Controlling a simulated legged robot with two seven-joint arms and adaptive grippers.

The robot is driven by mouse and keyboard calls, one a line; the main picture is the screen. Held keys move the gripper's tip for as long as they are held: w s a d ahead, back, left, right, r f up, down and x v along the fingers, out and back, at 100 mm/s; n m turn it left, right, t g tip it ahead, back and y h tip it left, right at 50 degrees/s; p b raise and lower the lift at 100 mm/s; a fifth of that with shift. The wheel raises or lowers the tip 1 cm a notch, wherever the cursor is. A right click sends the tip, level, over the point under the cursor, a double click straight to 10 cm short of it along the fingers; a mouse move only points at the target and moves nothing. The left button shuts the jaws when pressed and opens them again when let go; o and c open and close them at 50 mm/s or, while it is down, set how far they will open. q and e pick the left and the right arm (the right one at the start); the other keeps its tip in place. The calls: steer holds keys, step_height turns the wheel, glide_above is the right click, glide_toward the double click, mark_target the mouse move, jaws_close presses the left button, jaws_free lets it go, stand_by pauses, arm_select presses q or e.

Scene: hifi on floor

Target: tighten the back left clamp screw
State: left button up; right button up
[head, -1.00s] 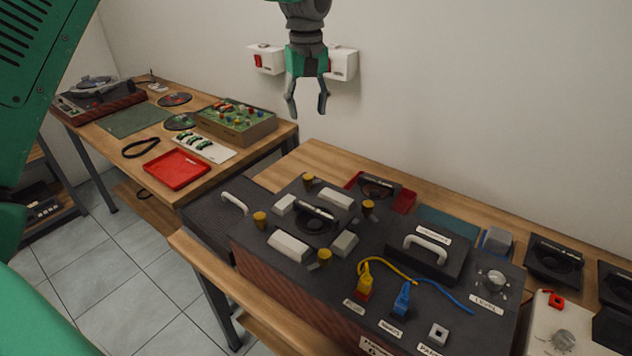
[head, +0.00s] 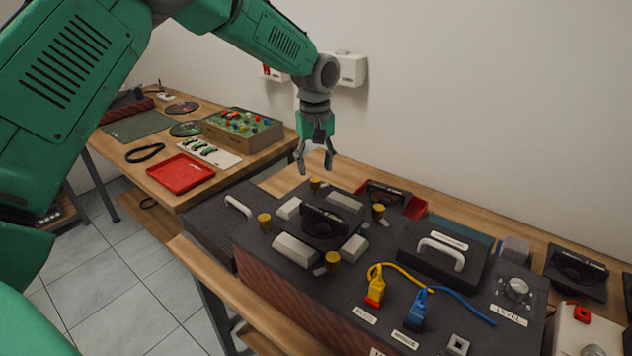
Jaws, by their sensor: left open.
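The back left clamp screw (head: 315,184) has a brass-yellow knob and stands at the far left of the black hi-fi unit's top (head: 388,262). My left gripper (head: 316,168) points down, open and empty, with its fingertips just above that knob in the picture. Whether they touch it I cannot tell. Similar yellow screws are the front left (head: 264,222), back right (head: 378,212) and front right (head: 332,261) ones. They surround a black speaker driver (head: 327,222) with pale clamp blocks (head: 296,248) around it. My right gripper is not in view.
A white handle (head: 441,252), yellow plug (head: 375,290) and blue plug (head: 417,307) with cables are right of the clamps. A red bin (head: 416,208) stands behind. The left bench holds a red tray (head: 181,174) and green circuit box (head: 242,130). The wall is behind.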

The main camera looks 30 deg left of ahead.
mark_target(315, 179)
arm_select(q)
step_height(315, 179, down, 4)
steer(key=shift+a+r, duration=0.1)
steer(key=shift+d+f, duration=0.2)
steer(key=shift+f, duration=0.15)
jaws_close()
steer(key=shift+a, duration=0.1)
